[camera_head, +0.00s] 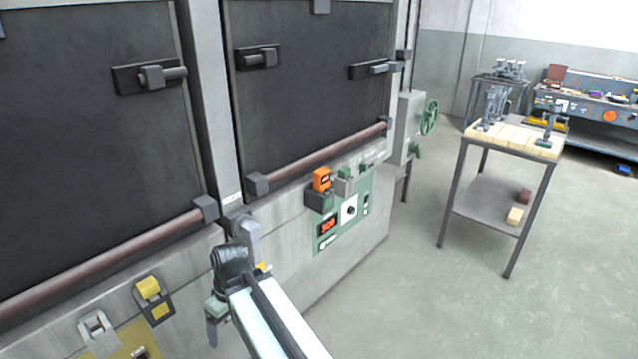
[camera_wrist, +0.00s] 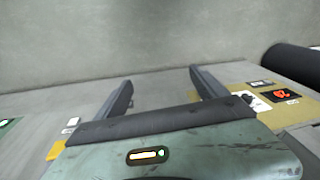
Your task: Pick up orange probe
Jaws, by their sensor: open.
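The orange probe (camera_head: 322,179) sits in a dark holder (camera_head: 321,200) on the grey front of the furnace, above the green control panel in the head view. I cannot make it out in the wrist view. My gripper (camera_wrist: 161,77) is open, with nothing visible between its two dark fingers in the wrist view. In the head view my gripper is mostly hidden by my wrist and arm. It is left of and lower than the orange probe, apart from it.
The control panel (camera_head: 345,213) has a red display. A yellow-topped piece (camera_head: 149,288) sits in another holder at lower left. Red-brown bars (camera_head: 320,160) run along the furnace doors. A two-level cart (camera_head: 481,203) stands to the right, with clear floor (camera_head: 410,300) before it.

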